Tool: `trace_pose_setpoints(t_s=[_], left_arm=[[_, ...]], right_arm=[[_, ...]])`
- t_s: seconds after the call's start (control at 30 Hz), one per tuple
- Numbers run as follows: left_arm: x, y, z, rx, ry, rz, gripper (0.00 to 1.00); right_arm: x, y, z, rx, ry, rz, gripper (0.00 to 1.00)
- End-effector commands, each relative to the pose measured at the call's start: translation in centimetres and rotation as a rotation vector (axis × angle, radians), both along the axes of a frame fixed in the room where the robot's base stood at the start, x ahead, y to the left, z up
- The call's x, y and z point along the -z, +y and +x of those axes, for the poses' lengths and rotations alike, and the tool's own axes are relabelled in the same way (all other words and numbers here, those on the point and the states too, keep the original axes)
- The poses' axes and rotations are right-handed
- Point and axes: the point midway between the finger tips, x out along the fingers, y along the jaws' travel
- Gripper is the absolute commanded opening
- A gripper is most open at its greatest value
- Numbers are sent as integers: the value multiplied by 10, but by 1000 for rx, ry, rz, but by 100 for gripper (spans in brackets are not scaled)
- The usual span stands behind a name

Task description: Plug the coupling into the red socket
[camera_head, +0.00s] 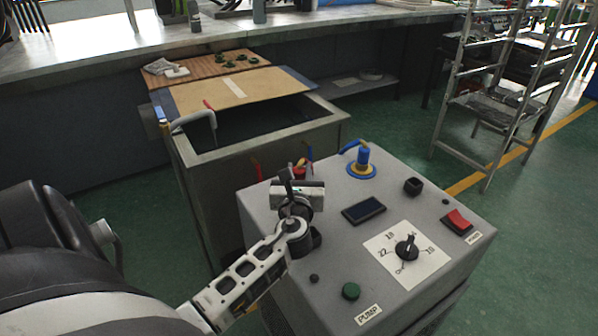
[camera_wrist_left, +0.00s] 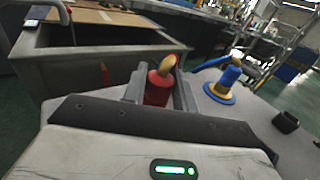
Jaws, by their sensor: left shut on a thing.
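My left gripper (camera_head: 299,175) is over the left part of the grey machine's top (camera_head: 335,240). In the left wrist view its two fingers (camera_wrist_left: 160,88) are shut on a red coupling (camera_wrist_left: 157,88) with a yellow fitting on top. In the head view only a little of the coupling (camera_head: 300,170) shows behind the gripper. I cannot make out the red socket; the gripper and coupling hide the surface there. I cannot tell whether the coupling touches the machine. My right gripper is not in view.
A blue coupling (camera_head: 362,158) stands upright in a yellow ring, right of my gripper. A black square holder (camera_head: 413,186), a dark display (camera_head: 363,211), a dial (camera_head: 406,248) and a red switch (camera_head: 458,220) are on the machine. An open metal tank (camera_head: 250,145) is behind.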

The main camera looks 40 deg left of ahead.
Motion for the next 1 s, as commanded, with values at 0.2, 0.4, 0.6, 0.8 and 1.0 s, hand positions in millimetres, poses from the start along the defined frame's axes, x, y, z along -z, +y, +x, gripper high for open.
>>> trace_pose_setpoints(t_s=[0.2,0.4,0.6,0.8,1.0], left_arm=[[6,0,0,0,0,1,0],[12,0,0,0,0,1,0],[12,0,0,0,0,1,53],[12,0,0,0,1,1,53],[12,0,0,0,1,1,53]], right_arm=[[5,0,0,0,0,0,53],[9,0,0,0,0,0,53],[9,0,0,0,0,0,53],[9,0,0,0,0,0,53],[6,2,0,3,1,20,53]])
